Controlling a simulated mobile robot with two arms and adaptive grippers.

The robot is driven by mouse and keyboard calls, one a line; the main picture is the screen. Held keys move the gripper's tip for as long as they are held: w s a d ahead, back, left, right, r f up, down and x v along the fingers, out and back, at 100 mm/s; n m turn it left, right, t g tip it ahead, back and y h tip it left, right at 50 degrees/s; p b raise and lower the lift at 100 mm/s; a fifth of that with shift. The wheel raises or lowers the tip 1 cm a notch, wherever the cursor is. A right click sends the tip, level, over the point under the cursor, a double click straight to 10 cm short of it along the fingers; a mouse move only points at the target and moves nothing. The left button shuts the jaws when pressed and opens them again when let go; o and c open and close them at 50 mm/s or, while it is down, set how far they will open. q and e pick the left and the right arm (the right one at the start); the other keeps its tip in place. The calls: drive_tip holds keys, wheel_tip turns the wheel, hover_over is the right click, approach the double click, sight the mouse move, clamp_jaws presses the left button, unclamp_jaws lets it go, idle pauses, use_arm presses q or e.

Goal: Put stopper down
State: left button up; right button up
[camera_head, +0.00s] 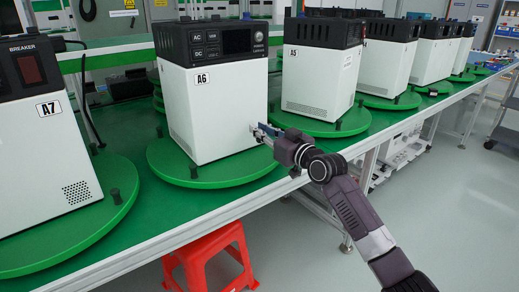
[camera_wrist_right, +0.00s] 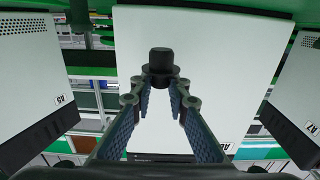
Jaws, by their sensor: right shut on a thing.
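My right gripper (camera_head: 262,132) reaches in from the lower right, beside the lower right side of the white box A6 (camera_head: 225,108) and over the rim of its green turntable (camera_head: 200,178). In the right wrist view my right gripper (camera_wrist_right: 161,88) has its two blue-padded fingers closed on a small black stopper (camera_wrist_right: 160,62). The white face of a box fills the background behind it. In the head view the held stopper is hidden or too small to tell, so I cannot tell whether it touches the turntable. My left gripper is not in view.
Box A7 (camera_head: 50,150) stands on its own turntable at left, with a black stopper (camera_head: 115,195) upright near its rim. Box A5 (camera_head: 320,80) and further boxes stand to the right along the green table. A red stool (camera_head: 208,250) is below the table edge.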

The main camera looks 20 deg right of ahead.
sight(251, 139)
wheel_tip(251, 139, down, 5)
drive_tip(key=shift+r+b, duration=0.2)
drive_tip(key=shift+b, duration=0.3)
drive_tip(key=shift+f, duration=0.35)
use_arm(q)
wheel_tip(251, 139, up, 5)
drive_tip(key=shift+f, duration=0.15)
use_arm(e)
drive_tip(key=o, duration=0.9)
drive_tip(key=shift+c, duration=0.2)
